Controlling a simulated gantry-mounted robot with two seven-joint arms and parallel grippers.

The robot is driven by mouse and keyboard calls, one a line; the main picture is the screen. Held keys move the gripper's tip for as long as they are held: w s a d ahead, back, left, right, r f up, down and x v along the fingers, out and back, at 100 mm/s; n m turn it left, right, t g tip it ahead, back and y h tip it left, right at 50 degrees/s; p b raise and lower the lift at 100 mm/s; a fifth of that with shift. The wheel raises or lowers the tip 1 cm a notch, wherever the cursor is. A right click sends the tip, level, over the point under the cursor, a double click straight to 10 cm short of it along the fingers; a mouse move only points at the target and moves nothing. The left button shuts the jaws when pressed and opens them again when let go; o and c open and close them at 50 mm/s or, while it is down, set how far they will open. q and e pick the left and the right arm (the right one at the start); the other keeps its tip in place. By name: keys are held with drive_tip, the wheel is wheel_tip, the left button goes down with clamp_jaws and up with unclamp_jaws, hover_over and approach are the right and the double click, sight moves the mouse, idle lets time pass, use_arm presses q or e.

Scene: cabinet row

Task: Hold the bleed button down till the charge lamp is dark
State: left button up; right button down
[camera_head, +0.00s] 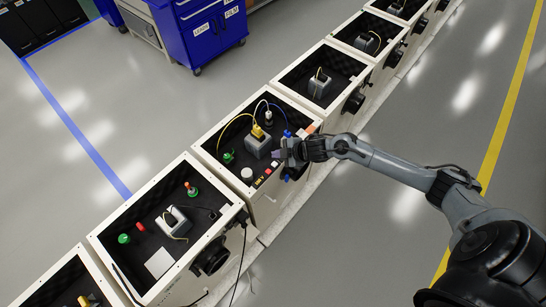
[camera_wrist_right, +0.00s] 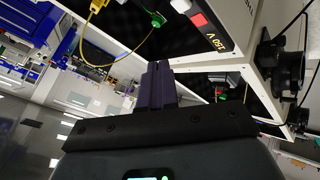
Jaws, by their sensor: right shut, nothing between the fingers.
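The middle cabinet (camera_head: 222,172) is an open white box with a dark inside. In the head view the red square (camera_head: 268,171) shows beside my gripper. I cannot tell for sure which square is the bleed button and which the charge lamp. My left gripper is not in view.
A grey block with a yellow plug (camera_head: 257,133), yellow and blue cables, a white round part (camera_head: 247,173) and a green part (camera_head: 228,157) are inside the cabinet. Similar cabinets stand on both sides, with black round fittings (camera_head: 211,257) on their fronts. Floor in front is clear.

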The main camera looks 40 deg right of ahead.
drive_tip(key=shift+w+d+r, duration=0.1)
drive_tip(key=shift+w+r, duration=0.25)
drive_tip(key=shift+r, duration=0.25)
drive_tip(key=shift+w+d+r, duration=0.1)
drive_tip(key=shift+w+r, duration=0.2)
drive_tip(key=shift+r, duration=0.25)
drive_tip(key=b, duration=0.7)
hover_over(276, 165)
wheel_tip(276, 165, down, 7)
drive_tip(key=shift+s+r, duration=0.1)
drive_tip(key=shift+r, duration=0.05)
drive_tip(key=shift+f+b, duration=0.35)
drive_tip(key=shift+f, duration=0.7)
drive_tip(key=shift+f, duration=0.15)
idle(0.3)
drive_tip(key=shift+f, duration=0.25)
drive_tip(key=shift+f+b, duration=0.35)
drive_tip(key=shift+f, duration=0.15)
idle(3.4)
